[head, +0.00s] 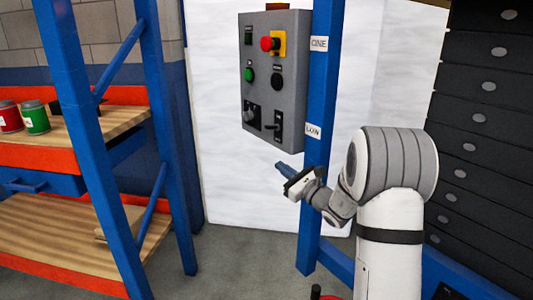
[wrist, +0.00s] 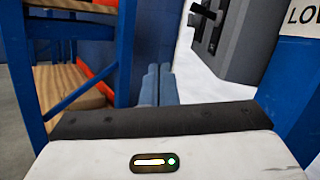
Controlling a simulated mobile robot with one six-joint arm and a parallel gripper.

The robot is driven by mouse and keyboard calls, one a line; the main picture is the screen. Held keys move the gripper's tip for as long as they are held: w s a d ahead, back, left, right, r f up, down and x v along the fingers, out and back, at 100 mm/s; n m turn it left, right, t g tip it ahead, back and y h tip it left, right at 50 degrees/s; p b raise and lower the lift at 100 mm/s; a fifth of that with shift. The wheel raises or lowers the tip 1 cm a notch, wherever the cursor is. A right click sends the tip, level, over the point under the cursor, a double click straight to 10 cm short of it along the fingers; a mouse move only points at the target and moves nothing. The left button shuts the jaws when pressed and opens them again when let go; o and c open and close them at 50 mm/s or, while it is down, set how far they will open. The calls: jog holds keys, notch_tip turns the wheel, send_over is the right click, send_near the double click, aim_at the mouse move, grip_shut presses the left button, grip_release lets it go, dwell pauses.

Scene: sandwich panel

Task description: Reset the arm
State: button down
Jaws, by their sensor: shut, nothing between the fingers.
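My gripper (head: 281,167) is in the middle of the head view, below the grey control panel and pointing left. Its blue fingers are shut together with nothing between them. The fingers also show in the wrist view (wrist: 158,84), side by side and touching. My arm is bent, with the gripper apart from the panel. The grey control panel (head: 287,75) carries a red knob on a yellow plate, a green button, black buttons and switches. The panel's lower part shows at the top right of the wrist view (wrist: 245,45).
A blue post (head: 318,170) with labels stands right beside the panel, behind my arm. A shelf rack with blue posts (head: 95,150) and wooden shelves stands at left, holding red and green cans (head: 35,117). Black drawers (head: 490,120) stand at right. Floor between rack and post is clear.

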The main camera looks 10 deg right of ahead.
jog(key=s+a+r+n+g+p, duration=0.5)
jog(key=s+a+n+g, duration=0.2)
jog(key=s, duration=0.4)
jog(key=s+a+r+n+g+p, duration=0.55)
jog(key=s+a+n+g, duration=0.2)
jog(key=s, duration=0.35)
jog(key=s+d+r+n+h+p, duration=0.3)
jog(key=s+d+n+h+p, duration=0.2)
jog(key=s, duration=0.3)
jog(key=s+d+r+n+h+p, duration=0.2)
jog(key=s+d+n+h+p, duration=0.4)
jog(key=s+d+n, duration=0.1)
jog(key=shift+s+d+r, duration=0.25)
jog(key=shift+s+r, duration=0.15)
jog(key=shift+s, duration=0.15)
jog(key=c, duration=2.1)
grip_release()
